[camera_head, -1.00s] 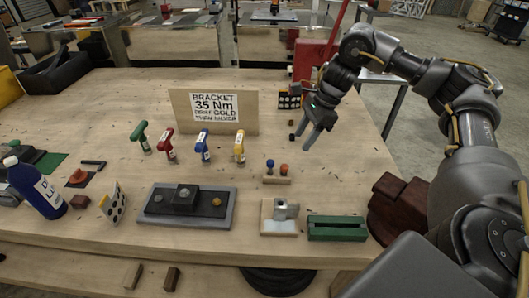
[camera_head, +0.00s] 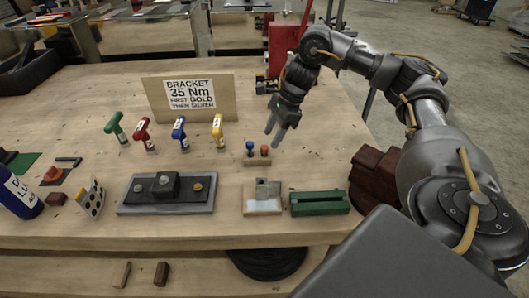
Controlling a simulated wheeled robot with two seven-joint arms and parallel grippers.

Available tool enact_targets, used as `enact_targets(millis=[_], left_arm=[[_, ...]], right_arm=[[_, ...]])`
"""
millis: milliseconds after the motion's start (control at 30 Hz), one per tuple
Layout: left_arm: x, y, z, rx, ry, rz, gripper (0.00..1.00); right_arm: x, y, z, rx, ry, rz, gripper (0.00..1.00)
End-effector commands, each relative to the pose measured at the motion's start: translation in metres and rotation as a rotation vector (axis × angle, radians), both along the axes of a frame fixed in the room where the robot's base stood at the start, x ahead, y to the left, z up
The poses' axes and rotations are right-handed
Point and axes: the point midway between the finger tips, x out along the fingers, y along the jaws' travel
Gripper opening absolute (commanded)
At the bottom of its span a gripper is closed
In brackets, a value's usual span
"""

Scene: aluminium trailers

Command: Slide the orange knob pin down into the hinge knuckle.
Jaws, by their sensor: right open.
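The orange knob pin (camera_head: 264,150) stands upright beside a blue knob pin (camera_head: 249,147) in a small wooden holder (camera_head: 257,160). The hinge (camera_head: 267,187) is a grey metal piece with a knuckle on a pale wooden block (camera_head: 262,208), nearer the table's front edge and below the holder in the picture. My right gripper (camera_head: 277,126) is open and empty, fingers pointing down, a little above and behind the orange knob in the picture. The exact height of its fingertips over the table is hard to tell. My left gripper is out of view.
A green slotted block (camera_head: 319,203) sits right of the hinge block. A dark plate with bolts (camera_head: 168,205) lies to the left. Several coloured T-handle tools (camera_head: 180,134) stand before a sign board (camera_head: 190,96). Dark red blocks (camera_head: 374,178) stand at the right edge.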

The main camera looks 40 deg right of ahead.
Motion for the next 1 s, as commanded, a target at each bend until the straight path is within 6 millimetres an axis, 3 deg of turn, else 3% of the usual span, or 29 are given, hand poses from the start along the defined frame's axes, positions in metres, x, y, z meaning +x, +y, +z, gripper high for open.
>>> enact_targets(millis=[200,533,900,1000], left_arm=[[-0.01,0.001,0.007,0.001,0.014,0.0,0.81],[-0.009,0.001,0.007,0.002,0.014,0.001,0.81],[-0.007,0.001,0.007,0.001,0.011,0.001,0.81],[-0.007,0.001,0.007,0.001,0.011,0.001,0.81]], right_arm=[[0.004,0.012,-0.028,-0.001,0.004,-0.001,0.48],[0.006,0.014,-0.035,0.0,0.002,-0.001,0.47],[0.006,0.014,-0.035,0.0,0.0,-0.001,0.0],[0.006,0.014,-0.034,0.0,0.0,-0.001,0.0]])
